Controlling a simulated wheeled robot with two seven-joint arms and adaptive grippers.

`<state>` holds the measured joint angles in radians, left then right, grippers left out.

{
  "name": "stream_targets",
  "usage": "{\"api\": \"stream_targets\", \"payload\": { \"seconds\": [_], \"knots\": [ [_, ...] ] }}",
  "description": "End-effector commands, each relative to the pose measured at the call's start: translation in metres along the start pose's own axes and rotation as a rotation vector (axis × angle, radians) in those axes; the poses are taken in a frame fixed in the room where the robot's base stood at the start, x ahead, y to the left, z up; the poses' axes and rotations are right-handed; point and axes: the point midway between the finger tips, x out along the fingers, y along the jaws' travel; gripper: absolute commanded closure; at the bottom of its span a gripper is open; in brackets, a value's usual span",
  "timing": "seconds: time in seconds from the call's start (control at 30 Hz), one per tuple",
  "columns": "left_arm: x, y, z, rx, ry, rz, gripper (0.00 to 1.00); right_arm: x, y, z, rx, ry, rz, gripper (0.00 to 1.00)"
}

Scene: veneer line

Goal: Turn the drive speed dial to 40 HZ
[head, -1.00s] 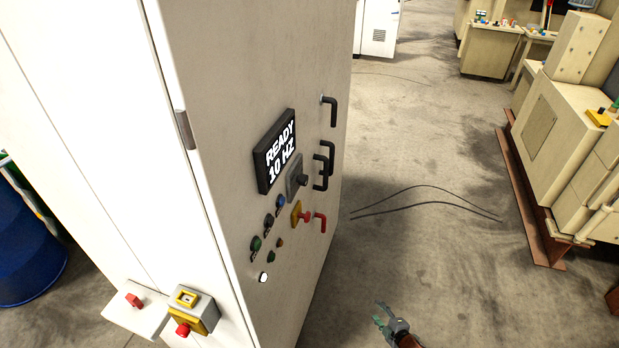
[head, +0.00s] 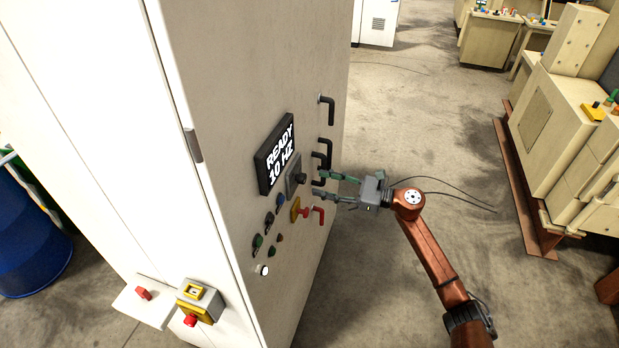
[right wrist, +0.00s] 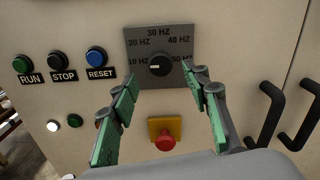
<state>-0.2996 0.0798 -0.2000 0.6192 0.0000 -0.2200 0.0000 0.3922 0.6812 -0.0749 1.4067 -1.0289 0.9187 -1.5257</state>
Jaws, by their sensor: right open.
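The drive speed dial (right wrist: 161,64) is a black knob on a grey plate (right wrist: 137,44) marked from 10 HZ to 50 HZ. Its pale pointer line faces left, towards 10 HZ. In the head view the dial (head: 301,178) sits on the cabinet front beside the display (head: 275,153), which reads READY 10 HZ. My right gripper (head: 322,182) is open in front of the panel; in the right wrist view its green-padded fingers (right wrist: 161,84) stand apart, below and to either side of the dial, apparently not touching it. My left gripper is not in view.
A red emergency button (right wrist: 165,141) on a yellow plate is below the dial. RUN, STOP and RESET buttons (right wrist: 62,62) are to its left. Black handles (right wrist: 268,125) stick out on the right. Open floor (head: 400,110) lies right of the cabinet.

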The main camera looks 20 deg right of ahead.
Motion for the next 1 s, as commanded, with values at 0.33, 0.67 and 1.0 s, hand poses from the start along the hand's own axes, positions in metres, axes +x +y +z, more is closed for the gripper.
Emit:
{"api": "stream_targets", "payload": {
  "seconds": [0.33, 0.67, 1.0],
  "knots": [
    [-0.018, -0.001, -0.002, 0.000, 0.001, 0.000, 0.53, 0.047, -0.001, 0.002, 0.004, -0.002, -0.002, 0.57],
    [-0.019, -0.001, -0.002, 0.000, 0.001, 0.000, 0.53, 0.052, -0.001, 0.000, 0.006, -0.001, -0.003, 0.57],
    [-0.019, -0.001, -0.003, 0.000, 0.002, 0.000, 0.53, 0.052, -0.001, 0.000, 0.006, -0.001, -0.003, 0.78]
  ]
}}
